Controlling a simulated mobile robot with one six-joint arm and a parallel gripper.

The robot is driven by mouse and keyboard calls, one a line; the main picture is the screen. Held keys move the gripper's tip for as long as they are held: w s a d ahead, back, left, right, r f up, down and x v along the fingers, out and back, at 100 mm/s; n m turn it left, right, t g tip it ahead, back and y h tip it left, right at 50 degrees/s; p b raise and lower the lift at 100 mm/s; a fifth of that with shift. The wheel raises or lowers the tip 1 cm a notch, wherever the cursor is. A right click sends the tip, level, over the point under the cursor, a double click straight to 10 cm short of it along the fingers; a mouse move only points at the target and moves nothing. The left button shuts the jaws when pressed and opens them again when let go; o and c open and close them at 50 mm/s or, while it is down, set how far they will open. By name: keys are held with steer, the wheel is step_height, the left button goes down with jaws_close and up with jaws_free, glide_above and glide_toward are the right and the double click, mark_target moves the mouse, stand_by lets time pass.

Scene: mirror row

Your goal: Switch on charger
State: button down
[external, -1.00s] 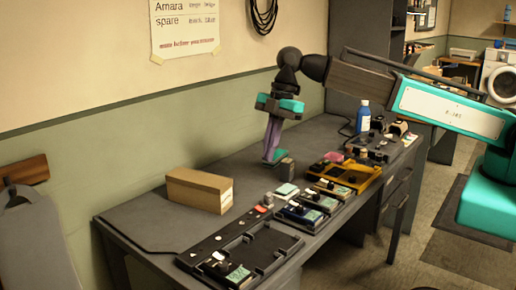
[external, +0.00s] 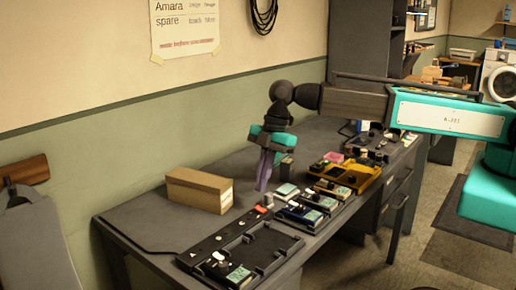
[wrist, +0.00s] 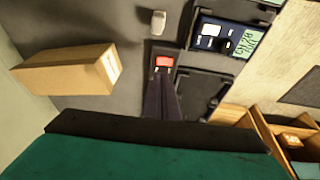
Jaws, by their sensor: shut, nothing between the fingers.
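The charger (external: 262,250) is a long black tray with bays on the near part of the desk. A dark strip with pale marks runs along its side, with a red rocker switch (external: 261,209) at its far end. The switch shows in the wrist view (wrist: 164,61) with a pale lower edge. My gripper (external: 262,189) is shut and empty, fingers pointing down, just above the switch end. In the wrist view its fingertips (wrist: 162,76) lie just below the red switch; I cannot tell whether they touch it. A small device with a green screen (external: 238,275) sits in the nearest bay.
A cardboard box (external: 200,190) stands to the left, also in the wrist view (wrist: 68,70).

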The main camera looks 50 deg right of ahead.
mark_target(257, 207)
steer(key=shift+w+a+f+p, duration=0.1)
steer(key=shift+f+p, duration=0.15)
steer(key=shift+f, duration=0.55)
steer(key=shift+w+d+f+p, duration=0.1)
steer(key=shift+f+p, duration=0.1)
steer(key=shift+f, duration=0.55)
steer(key=shift+w+a+f+p, duration=0.1)
steer(key=shift+f+p, duration=0.15)
steer(key=shift+f, duration=0.55)
